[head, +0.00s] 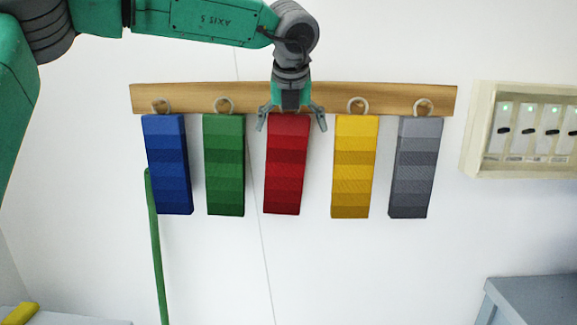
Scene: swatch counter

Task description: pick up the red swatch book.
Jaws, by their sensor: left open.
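The red swatch book (287,165) hangs in the middle of a row on a wooden rail (190,92) on the wall. My left gripper (291,121) is open, pointing down at the top of the red swatch book, with one finger near each side edge. I cannot tell whether the fingers touch it. The gripper hides the ring and top middle of the red book. My right gripper is not in view.
Blue (168,165) and green (224,165) swatch books hang to the left, yellow (354,167) and grey (412,168) to the right, with gaps between. A switch panel (482,130) is at the right; a grey-blue cabinet (535,300) stands below it.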

